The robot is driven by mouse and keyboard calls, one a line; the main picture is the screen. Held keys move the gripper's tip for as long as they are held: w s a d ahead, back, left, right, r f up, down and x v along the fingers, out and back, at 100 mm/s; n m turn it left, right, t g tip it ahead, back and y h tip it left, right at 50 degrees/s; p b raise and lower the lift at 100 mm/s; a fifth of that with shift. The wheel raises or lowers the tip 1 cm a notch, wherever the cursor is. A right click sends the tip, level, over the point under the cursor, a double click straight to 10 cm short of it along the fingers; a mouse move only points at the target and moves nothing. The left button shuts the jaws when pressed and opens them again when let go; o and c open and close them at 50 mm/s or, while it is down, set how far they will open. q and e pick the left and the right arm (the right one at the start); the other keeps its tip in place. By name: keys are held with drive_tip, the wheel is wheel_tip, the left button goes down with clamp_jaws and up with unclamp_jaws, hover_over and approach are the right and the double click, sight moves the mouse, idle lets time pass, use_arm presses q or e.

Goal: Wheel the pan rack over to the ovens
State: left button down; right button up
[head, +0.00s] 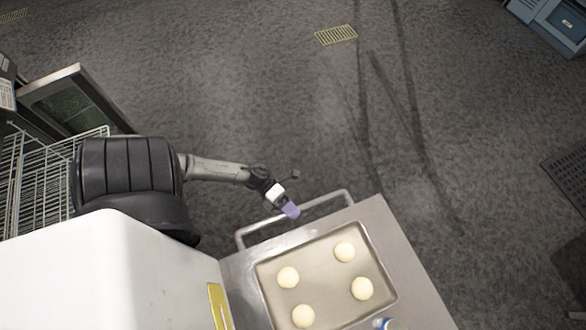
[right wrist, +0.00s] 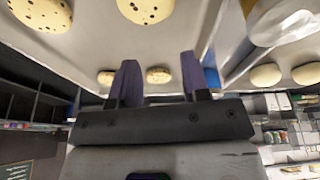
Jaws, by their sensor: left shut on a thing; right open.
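The pan rack (head: 415,280) is a grey metal cart at the bottom of the head view. It has a bar handle (head: 328,199) on its far side. A baking tray (head: 324,265) with several pale dough balls lies on its top. My left gripper (head: 290,209), with purple fingertips, is shut on the handle. My right gripper (right wrist: 160,82) is open and empty in the right wrist view, among trays with dough balls (right wrist: 158,75) and spotted round pieces (right wrist: 146,8). The right gripper does not show in the head view.
An open oven-like door (head: 72,105) and a wire rack (head: 40,165) stand at the left. The grey floor (head: 260,90) beyond the handle is clear. A blue cabinet (head: 555,22) is at the top right, and a dark floor grate (head: 568,175) is at the right edge.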

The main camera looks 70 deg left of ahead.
use_arm(q)
drive_tip(key=c, duration=1.1)
unclamp_jaws()
drive_tip(key=shift+a, duration=0.1)
drive_tip(key=shift+o, duration=0.6)
use_arm(e)
drive_tip(key=shift+d, duration=0.1)
use_arm(q)
drive_tip(key=shift+s, duration=0.1)
drive_tip(key=b+v, duration=0.1)
drive_tip(key=v, duration=1.2)
drive_tip(key=shift+a+b, duration=0.35)
drive_tip(key=shift+b, duration=0.05)
use_arm(e)
drive_tip(key=shift+f, duration=0.9)
use_arm(q)
drive_tip(key=shift+r, duration=0.15)
drive_tip(key=shift+d+r, duration=0.1)
use_arm(e)
drive_tip(key=shift+r, duration=0.1)
